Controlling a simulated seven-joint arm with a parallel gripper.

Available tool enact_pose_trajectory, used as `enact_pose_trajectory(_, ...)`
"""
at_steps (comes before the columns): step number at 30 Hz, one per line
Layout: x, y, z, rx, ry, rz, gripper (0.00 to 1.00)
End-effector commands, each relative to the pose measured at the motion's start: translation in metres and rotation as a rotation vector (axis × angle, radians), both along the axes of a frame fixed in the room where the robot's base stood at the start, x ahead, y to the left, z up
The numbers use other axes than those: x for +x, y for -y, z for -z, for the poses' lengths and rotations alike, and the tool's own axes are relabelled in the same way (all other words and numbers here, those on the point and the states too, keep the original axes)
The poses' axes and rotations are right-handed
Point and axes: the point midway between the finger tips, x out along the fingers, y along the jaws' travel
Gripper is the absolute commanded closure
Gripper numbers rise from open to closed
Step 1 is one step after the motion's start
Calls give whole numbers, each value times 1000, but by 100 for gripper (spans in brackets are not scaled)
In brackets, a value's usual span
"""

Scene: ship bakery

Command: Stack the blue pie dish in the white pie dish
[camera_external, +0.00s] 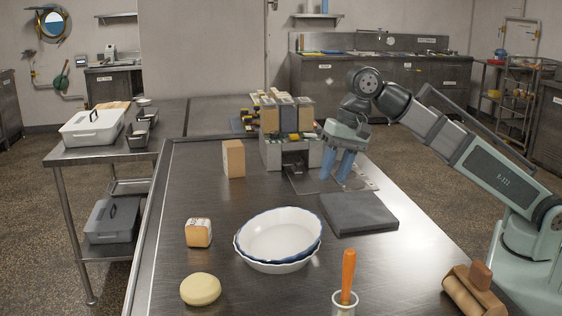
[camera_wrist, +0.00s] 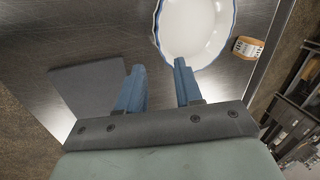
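A pie dish with a white inside and a blue scalloped rim (camera_external: 277,233) sits on the steel table in the external view. A white outer wall (camera_external: 270,266) shows below its blue edge, so it looks nested in the white pie dish, slightly off-centre; I cannot fully separate the two. The blue-rimmed dish also shows at the top of the wrist view (camera_wrist: 196,28). My gripper (camera_external: 337,165) is raised behind and to the right of the dishes, apart from them. Its two blue fingers (camera_wrist: 159,75) are apart with nothing between them.
A dark grey slab (camera_external: 358,213) lies right of the dishes. A labelled block (camera_external: 198,233) and a pale round (camera_external: 201,289) are on the left. An orange-handled tool (camera_external: 348,275) stands in front, near a wooden roller (camera_external: 470,292). A rack-like machine (camera_external: 290,150) stands behind.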

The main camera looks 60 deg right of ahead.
Motion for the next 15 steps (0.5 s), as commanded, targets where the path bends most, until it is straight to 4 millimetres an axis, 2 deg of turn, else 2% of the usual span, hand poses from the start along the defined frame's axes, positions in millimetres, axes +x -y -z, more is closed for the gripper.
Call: enact_pose_trajectory(15,11,-14,66,-2,-1,0,65)
